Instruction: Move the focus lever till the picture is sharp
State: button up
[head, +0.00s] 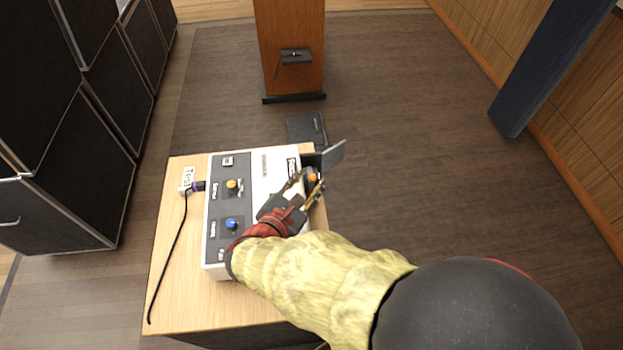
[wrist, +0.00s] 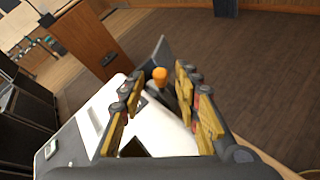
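A white and dark grey control box (head: 262,166) sits on a wooden table. An orange-topped lever (head: 312,177) stands at its right side, by my gripper (head: 309,187). In the wrist view, the orange knob (wrist: 159,75) shows between and just ahead of the open fingers, with no clear contact. The labels are too small to read, so I cannot tell which is the focus lever. No projected picture is clearly visible.
A grey flat plate (head: 334,155) stands beside the orange lever. A black cable (head: 176,245) runs along the table's left side. A wooden lectern (head: 290,60) stands beyond, and dark cases (head: 60,160) stand at left.

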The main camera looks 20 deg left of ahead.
jog(key=shift+x, duration=1.35)
jog(key=shift+c, duration=0.8)
grip_shut()
